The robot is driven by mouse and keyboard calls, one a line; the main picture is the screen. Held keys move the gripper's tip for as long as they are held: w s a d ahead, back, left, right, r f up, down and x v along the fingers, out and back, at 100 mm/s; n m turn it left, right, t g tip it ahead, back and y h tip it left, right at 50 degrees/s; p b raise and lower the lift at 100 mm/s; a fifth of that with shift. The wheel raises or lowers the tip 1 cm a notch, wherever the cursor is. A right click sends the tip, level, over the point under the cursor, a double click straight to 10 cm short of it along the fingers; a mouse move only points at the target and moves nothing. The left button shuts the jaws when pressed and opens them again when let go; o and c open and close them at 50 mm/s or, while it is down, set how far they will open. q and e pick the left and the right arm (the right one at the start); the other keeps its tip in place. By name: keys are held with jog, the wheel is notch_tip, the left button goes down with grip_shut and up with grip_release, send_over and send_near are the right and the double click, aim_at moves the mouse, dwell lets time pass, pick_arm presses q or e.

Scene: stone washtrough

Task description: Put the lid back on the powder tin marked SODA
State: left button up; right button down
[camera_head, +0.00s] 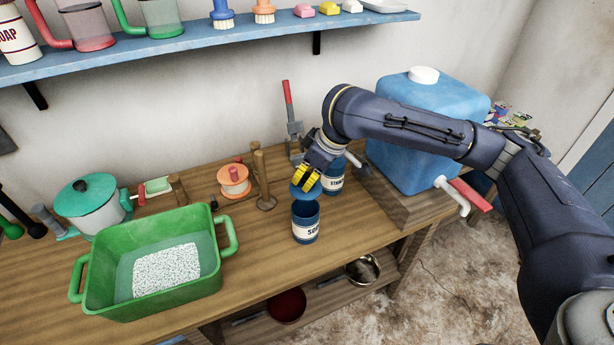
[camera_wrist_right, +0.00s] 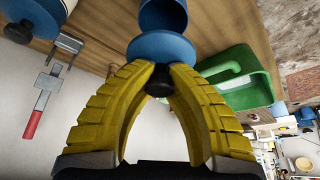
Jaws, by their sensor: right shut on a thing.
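The blue tin marked SODA (camera_head: 306,228) stands upright near the front edge of the wooden bench, its dark mouth open. My right gripper (camera_head: 307,178) is shut on the dark knob (camera_wrist_right: 158,82) of a blue lid (camera_head: 303,192). The lid is held just above and behind the tin's mouth, apart from it as far as I can tell. In the right wrist view the lid (camera_wrist_right: 162,48) is between the yellow fingertips and the blue tin (camera_wrist_right: 163,14). My left gripper is out of view.
A second blue and white tin, its label partly hidden (camera_head: 333,180), stands just behind the SODA tin. A large blue container (camera_head: 405,130) with a tap is at the right.

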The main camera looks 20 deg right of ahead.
aim_at(306, 195)
jog(key=shift+f, duration=2.8)
jog(key=shift+w+a+f, duration=0.1)
jog(key=shift+f, duration=0.3)
dwell(0.7)
jog(key=c, duration=0.8)
grip_release()
jog(key=shift+o, duration=0.2)
jog(key=shift+r, duration=0.1)
jog(key=shift+r, duration=3.4)
jog(key=shift+c, duration=0.4)
grip_shut()
